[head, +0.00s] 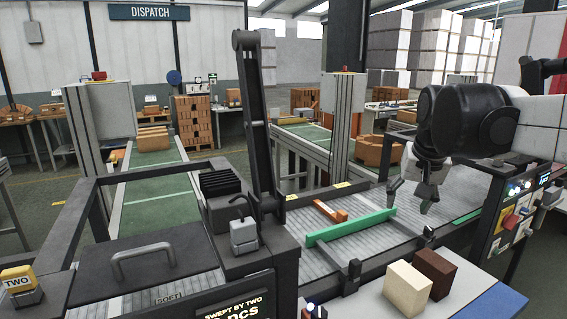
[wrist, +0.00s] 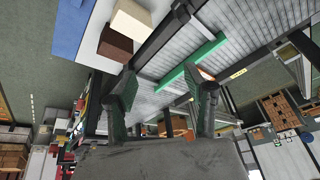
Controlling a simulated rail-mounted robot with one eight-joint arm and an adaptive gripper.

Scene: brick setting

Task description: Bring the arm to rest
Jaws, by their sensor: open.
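My gripper (head: 411,193) hangs from the arm over the right side of the grey roller conveyor (head: 375,262), its fingers spread and nothing between them. In the wrist view my gripper (wrist: 160,92) also shows open, with two dark fingers apart. A green bar (head: 350,227) lies across the conveyor to the left of my gripper; it also shows in the wrist view (wrist: 193,61). The gripper is above the conveyor and apart from the bar.
A cream block (head: 407,289) and a dark brown block (head: 435,274) stand on a table at the front right. An orange piece (head: 330,211) lies on the conveyor. A dark upright post (head: 256,120) stands left of it. A control panel (head: 515,215) is at right.

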